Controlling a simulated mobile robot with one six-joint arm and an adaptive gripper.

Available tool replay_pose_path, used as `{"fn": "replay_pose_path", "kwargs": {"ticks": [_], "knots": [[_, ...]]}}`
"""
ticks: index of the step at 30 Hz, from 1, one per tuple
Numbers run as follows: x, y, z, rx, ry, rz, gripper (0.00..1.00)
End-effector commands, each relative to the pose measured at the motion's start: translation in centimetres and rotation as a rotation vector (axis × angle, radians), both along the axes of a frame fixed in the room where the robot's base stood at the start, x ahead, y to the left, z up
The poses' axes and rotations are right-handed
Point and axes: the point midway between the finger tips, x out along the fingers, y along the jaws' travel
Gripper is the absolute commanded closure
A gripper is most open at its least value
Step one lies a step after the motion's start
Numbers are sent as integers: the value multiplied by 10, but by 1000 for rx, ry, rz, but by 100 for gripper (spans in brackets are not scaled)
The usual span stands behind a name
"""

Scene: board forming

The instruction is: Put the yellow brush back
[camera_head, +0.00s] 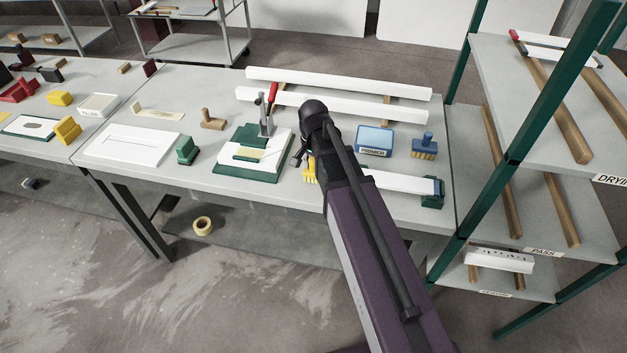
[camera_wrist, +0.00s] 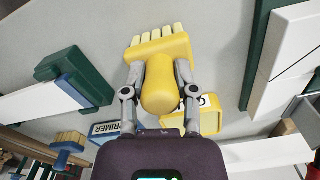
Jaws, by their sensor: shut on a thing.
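The yellow brush (camera_wrist: 160,85), with a rounded handle and pale bristles, is between the two fingers of my gripper (camera_wrist: 160,68) in the wrist view. My gripper is shut on its handle, with the bristles at the top of the picture. In the head view the brush (camera_head: 310,172) is partly hidden by my arm, over the front of the bench. A yellow tray (camera_wrist: 207,115) with a white label shows behind the right finger in the wrist view. It is partly hidden, and its label is not readable in full.
The blue PRIMER tray (camera_head: 374,140) and a blue brush (camera_head: 425,147) stand right of my arm. A green clamping fixture (camera_head: 246,172) with a red-handled clamp is to the left. Long white boards (camera_head: 340,86) lie behind. A green-posted rack (camera_head: 545,95) bounds the right side.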

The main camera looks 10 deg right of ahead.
Motion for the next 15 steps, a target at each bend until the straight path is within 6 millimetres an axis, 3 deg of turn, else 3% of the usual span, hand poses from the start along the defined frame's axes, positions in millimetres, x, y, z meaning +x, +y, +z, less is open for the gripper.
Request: {"fn": "replay_pose_path", "kwargs": {"ticks": [15], "knots": [[0,0,-5,0,0,0,100]]}}
